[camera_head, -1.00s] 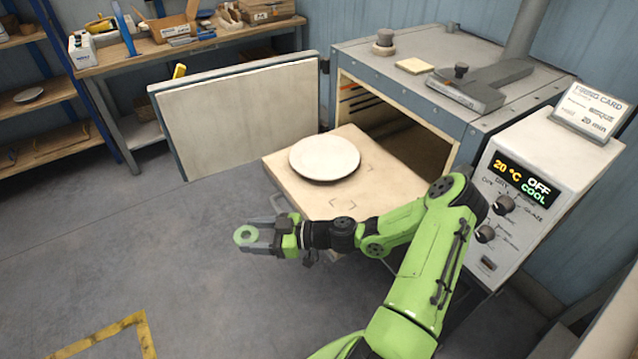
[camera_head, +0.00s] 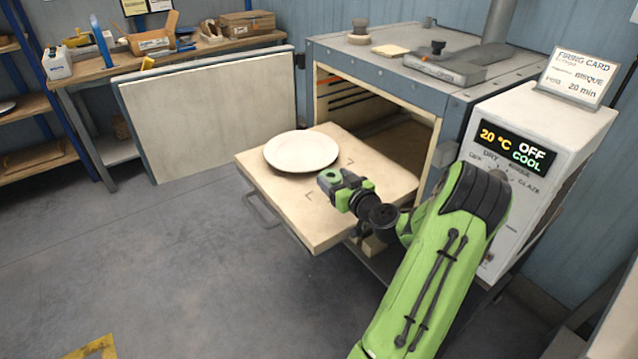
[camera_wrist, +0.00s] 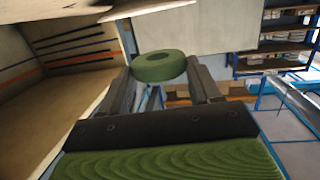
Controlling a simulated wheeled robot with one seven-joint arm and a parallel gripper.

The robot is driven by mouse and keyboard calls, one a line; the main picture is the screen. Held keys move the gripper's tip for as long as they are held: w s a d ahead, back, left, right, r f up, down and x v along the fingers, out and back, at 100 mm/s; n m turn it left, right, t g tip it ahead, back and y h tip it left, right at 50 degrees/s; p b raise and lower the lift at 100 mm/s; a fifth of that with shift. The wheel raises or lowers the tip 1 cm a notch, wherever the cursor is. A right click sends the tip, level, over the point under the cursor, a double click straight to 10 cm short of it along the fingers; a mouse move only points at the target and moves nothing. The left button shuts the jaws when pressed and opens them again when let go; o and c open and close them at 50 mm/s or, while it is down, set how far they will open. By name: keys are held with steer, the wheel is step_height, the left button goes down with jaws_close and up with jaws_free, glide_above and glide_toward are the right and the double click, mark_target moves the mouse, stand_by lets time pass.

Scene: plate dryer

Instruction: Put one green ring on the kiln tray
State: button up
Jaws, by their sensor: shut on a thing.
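A green ring (camera_wrist: 158,67) is held between the fingertips of my gripper in the wrist view. In the head view my gripper (camera_head: 331,178) is shut on the ring, above the kiln tray (camera_head: 330,228), close to the near edge of the plate. The tray is a pale slab pulled out in front of the kiln. A white round plate (camera_head: 301,151) lies on its far left part. Corner marks show on the tray's bare surface, partly hidden by my gripper. I cannot tell the exact height of the ring over the tray.
The open kiln (camera_head: 390,115) stands behind the tray, with its door (camera_head: 215,110) swung out to the left. The control box (camera_head: 540,160) reads 20 °C, OFF, COOL. A workbench (camera_head: 170,62) with tools stands at the back left. The floor at left is clear.

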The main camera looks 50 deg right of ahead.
steer(key=shift+s+d+r+m+g+h+b, duration=0.15)
steer(key=shift+s+d+m+g+h, duration=0.15)
steer(key=shift+d, duration=0.2)
steer(key=shift+s+d+m+g+h+b, duration=0.1)
steer(key=shift+s+d+m+h+b, duration=0.15)
steer(key=shift+s+d, duration=0.2)
step_height(320, 180, down, 9)
steer(key=b, duration=0.2)
steer(key=shift+b, duration=0.3)
steer(key=shift+f, duration=0.2)
steer(key=o, duration=1)
steer(key=shift+o, duration=0.2)
steer(key=shift+r, duration=0.15)
